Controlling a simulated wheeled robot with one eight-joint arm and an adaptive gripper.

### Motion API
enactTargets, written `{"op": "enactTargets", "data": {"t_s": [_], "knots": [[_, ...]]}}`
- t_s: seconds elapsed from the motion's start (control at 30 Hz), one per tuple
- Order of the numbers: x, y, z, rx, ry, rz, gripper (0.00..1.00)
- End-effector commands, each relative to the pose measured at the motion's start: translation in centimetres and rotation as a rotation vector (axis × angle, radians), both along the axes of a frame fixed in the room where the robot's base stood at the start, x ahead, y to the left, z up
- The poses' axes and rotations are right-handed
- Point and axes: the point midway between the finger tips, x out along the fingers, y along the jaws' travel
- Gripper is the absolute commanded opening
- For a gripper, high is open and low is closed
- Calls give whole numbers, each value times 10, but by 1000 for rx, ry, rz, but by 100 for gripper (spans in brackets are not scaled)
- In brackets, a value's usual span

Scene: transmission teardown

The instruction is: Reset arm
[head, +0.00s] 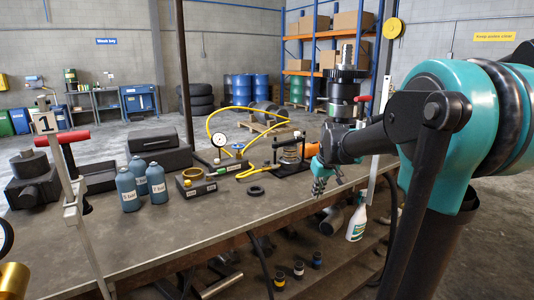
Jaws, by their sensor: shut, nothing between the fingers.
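My arm comes in from the right and bends down over the front right edge of the workbench (170,235). My gripper (322,192) hangs at the end of it, fingers pointing down and close together, with nothing seen held. A dark upright stack with a metal shaft on top (346,80) shows just above my wrist. I cannot tell whether it touches my arm.
Blue-grey bottles (128,190), a black gauge block (196,186), a black ring (256,191) and a spring fixture (290,158) stand on the bench. A height gauge post (70,200) rises at left. The bench's front middle is clear.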

Motion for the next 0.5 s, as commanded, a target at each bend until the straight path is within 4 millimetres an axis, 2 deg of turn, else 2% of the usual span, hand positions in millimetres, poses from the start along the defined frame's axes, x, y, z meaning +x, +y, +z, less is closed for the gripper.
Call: {"op": "enactTargets", "data": {"t_s": [0.03, 0.1, 0.3, 0.4, 0.5], "knots": [[-31, -1, -21, 0, -2, -30, 0], [-69, -3, -49, 2, -6, -74, 0], [-173, -9, -122, 7, -22, -191, 0], [-209, -11, -146, 11, -27, -231, 0], [-231, -12, -162, 12, -31, -256, 0]]}}
